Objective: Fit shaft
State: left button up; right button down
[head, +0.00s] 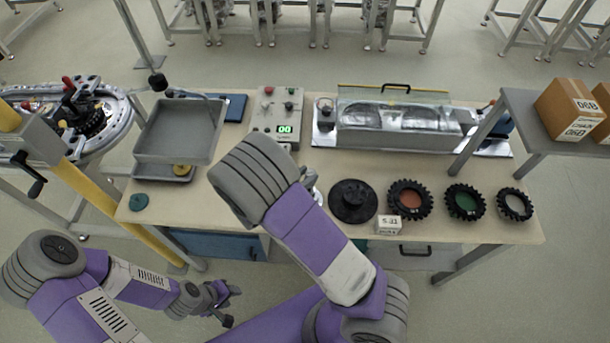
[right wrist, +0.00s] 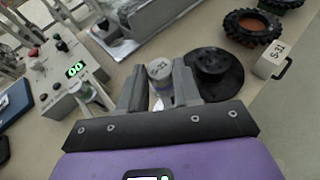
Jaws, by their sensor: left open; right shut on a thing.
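A grey metallic shaft (right wrist: 160,73) with a pale label sits between the fingers of my right gripper (right wrist: 160,82), which is shut on it. Its lower end is hidden by the gripper. In the right wrist view, the black round base (right wrist: 222,85) with a raised hub lies just right of the shaft; it also shows on the bench in the head view (head: 352,203). My right arm hides most of the right gripper in the head view. My left gripper (head: 226,302) is open and empty, low in front of the bench.
Wheels with black toothed rims (head: 410,200) and a small labelled block (head: 388,225) lie right of the base. A control box (head: 277,113), a grey tray (head: 180,132) and a covered machine (head: 395,120) stand behind.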

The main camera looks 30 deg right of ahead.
jog(key=shift+f+b, duration=2.1)
jog(key=shift+f, duration=0.45)
jog(key=c, duration=0.7)
grip_release()
jog(key=v, duration=0.7)
jog(key=shift+s+a+r+p, duration=0.15)
jog(key=shift+a+p, duration=0.1)
jog(key=shift+p, duration=0.15)
